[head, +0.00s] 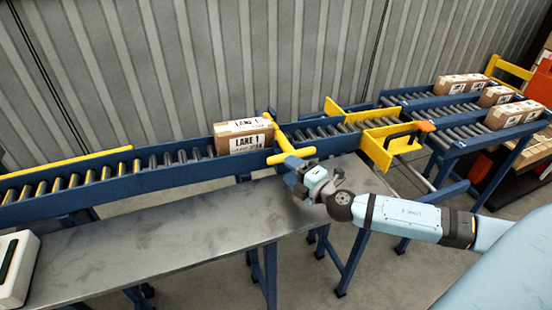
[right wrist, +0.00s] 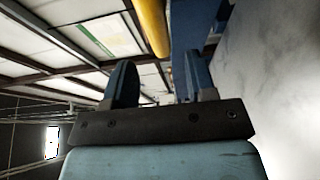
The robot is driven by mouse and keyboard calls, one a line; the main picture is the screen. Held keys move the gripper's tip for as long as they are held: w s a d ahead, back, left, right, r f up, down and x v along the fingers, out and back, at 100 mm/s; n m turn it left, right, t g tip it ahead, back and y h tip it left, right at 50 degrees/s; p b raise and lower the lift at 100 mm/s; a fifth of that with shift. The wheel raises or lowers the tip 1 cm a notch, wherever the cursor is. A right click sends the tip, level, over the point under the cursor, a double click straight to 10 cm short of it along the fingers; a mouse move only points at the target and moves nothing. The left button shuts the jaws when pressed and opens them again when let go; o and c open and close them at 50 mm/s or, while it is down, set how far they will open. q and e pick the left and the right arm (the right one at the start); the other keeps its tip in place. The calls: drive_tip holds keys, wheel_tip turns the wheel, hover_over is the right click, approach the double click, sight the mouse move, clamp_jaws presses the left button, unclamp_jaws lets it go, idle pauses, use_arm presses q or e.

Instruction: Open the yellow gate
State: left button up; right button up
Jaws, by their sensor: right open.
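The yellow gate (head: 280,137) is a yellow bar set across the blue roller conveyor, with a crosswise yellow handle at its near end. A carton marked "LANE 1" (head: 243,138) sits on the rollers just left of the gate. My right gripper (head: 291,171) is open just below the handle, above the grey bench. In the right wrist view, a yellow bar (right wrist: 152,25) shows past the fingertips, between the open fingers in the picture. Whether a finger touches it I cannot tell. My left gripper is not in view.
Beyond are roller lanes with several cartons (head: 513,114). The grey bench (head: 150,225) is mostly bare, with a white device (head: 17,268) at its left end.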

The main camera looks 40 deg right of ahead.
sight(279, 162)
drive_tip(key=shift+w+a, duration=0.15)
drive_tip(key=shift+w, duration=0.85)
drive_tip(key=shift+w+a, duration=0.2)
drive_tip(key=shift+w, duration=0.85)
drive_tip(key=shift+w+a, duration=0.15)
drive_tip(key=shift+w, duration=0.85)
clamp_jaws()
